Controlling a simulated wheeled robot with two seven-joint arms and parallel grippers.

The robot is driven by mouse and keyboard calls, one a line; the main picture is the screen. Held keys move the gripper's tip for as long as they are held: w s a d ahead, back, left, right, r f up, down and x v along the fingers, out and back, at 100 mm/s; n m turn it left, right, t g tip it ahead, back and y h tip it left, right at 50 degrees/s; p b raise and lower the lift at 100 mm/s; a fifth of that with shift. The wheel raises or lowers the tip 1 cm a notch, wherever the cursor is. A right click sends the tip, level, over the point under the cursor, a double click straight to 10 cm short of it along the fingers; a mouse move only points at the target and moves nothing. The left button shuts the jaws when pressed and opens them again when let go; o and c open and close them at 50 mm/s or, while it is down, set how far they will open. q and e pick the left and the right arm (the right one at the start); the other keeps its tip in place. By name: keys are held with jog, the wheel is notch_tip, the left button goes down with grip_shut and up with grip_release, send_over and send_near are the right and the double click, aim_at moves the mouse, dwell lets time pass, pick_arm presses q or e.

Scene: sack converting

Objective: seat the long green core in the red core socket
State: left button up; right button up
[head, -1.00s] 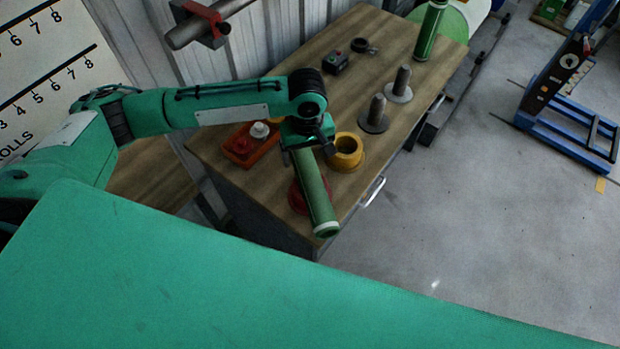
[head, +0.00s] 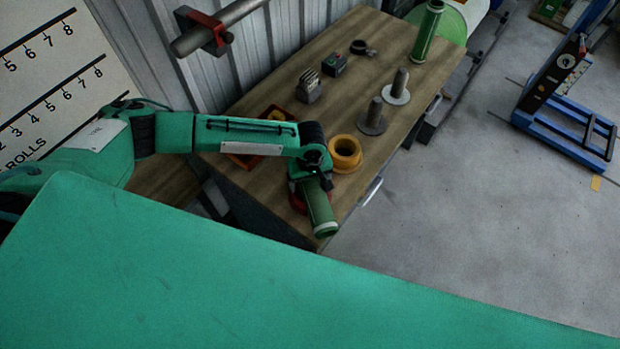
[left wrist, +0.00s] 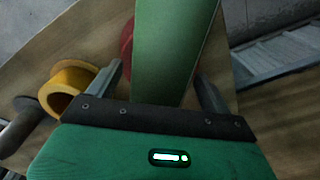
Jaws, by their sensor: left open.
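The green core (head: 321,213) slants across the near corner of the table, its pale-rimmed end toward me at the table edge. The red core socket (head: 296,201) is mostly hidden behind the core and my gripper; a bit of red (left wrist: 127,42) shows beside the core in the left wrist view. I cannot tell whether the core touches it. My left gripper (head: 314,182) is open, with the core (left wrist: 175,50) between its spread fingers in the left wrist view. Another green core (head: 427,32) stands upright at the table's far end. My right gripper is not in view.
A yellow ring (head: 345,152) sits close to the right of my left gripper. Two grey pegs on discs (head: 373,118) (head: 398,86) stand beyond it. An orange tray (head: 246,150) lies behind my arm. A grey block (head: 308,88) and small control box (head: 334,65) stand farther back.

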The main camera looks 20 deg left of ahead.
pick_arm(q)
jog(key=c, duration=1.5)
